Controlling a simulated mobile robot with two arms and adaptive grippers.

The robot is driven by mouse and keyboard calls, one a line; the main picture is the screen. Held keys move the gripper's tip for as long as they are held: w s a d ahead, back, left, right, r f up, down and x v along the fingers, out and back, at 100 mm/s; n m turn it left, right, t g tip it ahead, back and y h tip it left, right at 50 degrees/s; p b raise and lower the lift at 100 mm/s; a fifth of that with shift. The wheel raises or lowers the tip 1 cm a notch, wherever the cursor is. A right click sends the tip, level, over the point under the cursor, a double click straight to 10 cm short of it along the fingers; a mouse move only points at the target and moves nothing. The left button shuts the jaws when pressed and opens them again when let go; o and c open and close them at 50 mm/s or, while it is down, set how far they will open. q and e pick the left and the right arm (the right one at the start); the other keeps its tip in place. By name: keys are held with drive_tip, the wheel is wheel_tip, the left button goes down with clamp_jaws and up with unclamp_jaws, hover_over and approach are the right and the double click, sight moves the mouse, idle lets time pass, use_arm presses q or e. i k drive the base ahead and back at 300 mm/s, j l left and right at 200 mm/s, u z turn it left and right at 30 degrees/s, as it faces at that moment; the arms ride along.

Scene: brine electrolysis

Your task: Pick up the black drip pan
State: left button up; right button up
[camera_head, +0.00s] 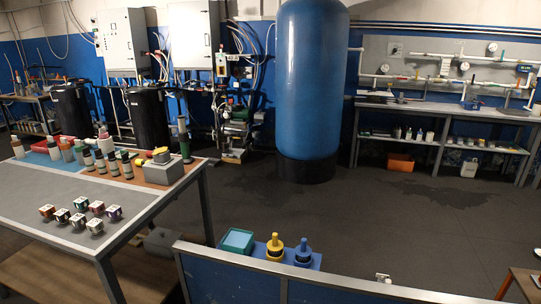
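I cannot make out a black drip pan with certainty. A small dark flat item (378,97) lies on the back right bench, too small to identify. Neither of my grippers is in view.
A grey-topped table (40,210) at left holds several bottles and small cubes. A blue panelled barrier (225,280) crosses the front. A tall blue tank (312,80) stands on the floor. The back right bench (440,108) has a lower shelf. Dark patches mark the open floor (370,225).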

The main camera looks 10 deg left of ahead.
sight(214, 162)
drive_tip(key=i+j+u, duration=0.1)
drive_tip(key=j+u, duration=0.25)
drive_tip(key=i+j+u, duration=0.15)
drive_tip(key=j+u, duration=0.25)
drive_tip(key=i+j+u, duration=0.2)
drive_tip(key=j+u, duration=0.15)
drive_tip(key=i+j+u, duration=0.25)
drive_tip(key=j+u, duration=0.15)
drive_tip(key=i+j+u, duration=0.75)
drive_tip(key=i+u, duration=0.6)
drive_tip(key=i+j, duration=0.1)
drive_tip(key=i, duration=2.55)
drive_tip(key=i+j, duration=0.1)
drive_tip(key=i, duration=2.55)
drive_tip(key=i+l+z, duration=0.1)
drive_tip(key=i+z, duration=0.4)
drive_tip(key=i+j+z, duration=0.1)
drive_tip(key=i+z, duration=0.35)
drive_tip(key=i, duration=0.15)
drive_tip(key=i+j+z, duration=0.25)
drive_tip(key=i+z, duration=0.25)
drive_tip(key=i+l+z, duration=0.25)
drive_tip(key=i+z, duration=0.7)
drive_tip(key=i+j+z, duration=0.1)
drive_tip(key=i+z, duration=0.4)
drive_tip(key=i, duration=0.15)
drive_tip(key=i+z, duration=0.15)
drive_tip(key=i, duration=0.75)
drive_tip(key=i+j+z, duration=0.15)
drive_tip(key=i, duration=0.7)
